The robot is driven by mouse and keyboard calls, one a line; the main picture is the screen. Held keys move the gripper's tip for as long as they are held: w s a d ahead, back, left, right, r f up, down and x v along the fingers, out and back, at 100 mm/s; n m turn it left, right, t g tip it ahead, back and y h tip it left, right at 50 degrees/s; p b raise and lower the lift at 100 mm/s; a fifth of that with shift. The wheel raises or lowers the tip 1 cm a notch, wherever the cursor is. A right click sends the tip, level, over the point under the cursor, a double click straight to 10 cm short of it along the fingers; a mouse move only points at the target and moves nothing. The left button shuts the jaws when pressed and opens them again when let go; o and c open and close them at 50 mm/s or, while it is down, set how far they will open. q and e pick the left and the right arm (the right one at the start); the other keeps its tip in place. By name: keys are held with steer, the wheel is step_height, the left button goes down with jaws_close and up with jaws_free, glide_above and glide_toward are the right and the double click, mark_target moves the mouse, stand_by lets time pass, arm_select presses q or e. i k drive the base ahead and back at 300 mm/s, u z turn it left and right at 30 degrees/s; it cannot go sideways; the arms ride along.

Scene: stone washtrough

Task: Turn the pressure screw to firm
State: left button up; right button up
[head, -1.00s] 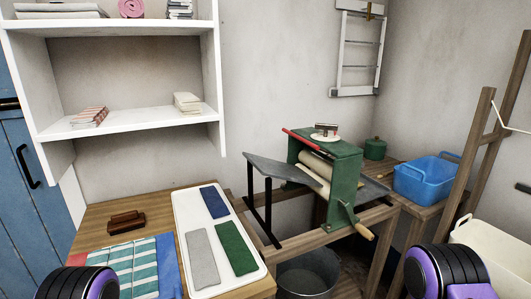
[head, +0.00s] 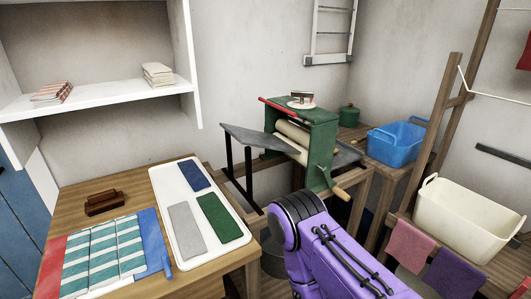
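The pressure screw (head: 302,98) stands on top of a green mangle (head: 323,139). It has a dark handle above a pale round dial; the dial's markings are too small to read. The mangle has two cream rollers (head: 291,140), a red bar along its top edge and a side crank with a wooden grip (head: 341,192). A purple and black part of my arm reaches in from the bottom, in front of and below the mangle. Neither of my grippers is in view, and nothing of mine touches the screw.
A grey feed board (head: 253,138) juts left from the mangle. A wooden table (head: 136,186) at left holds a white tray (head: 159,181) and folded cloths. A blue basin (head: 395,143) and green pot (head: 348,114) stand behind right; a cream tub (head: 468,222) is farther right.

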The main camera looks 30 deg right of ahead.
mark_target(302, 95)
steer(key=u, duration=0.1)
steer(key=k, duration=1.25)
steer(key=z, duration=1.1)
steer(key=k, duration=0.55)
steer(key=u, duration=0.35)
steer(key=i, duration=1.4)
steer(key=z, duration=0.35)
steer(key=k, duration=0.45)
steer(key=z, duration=0.5)
steer(key=i, duration=0.55)
steer(key=u, duration=0.1)
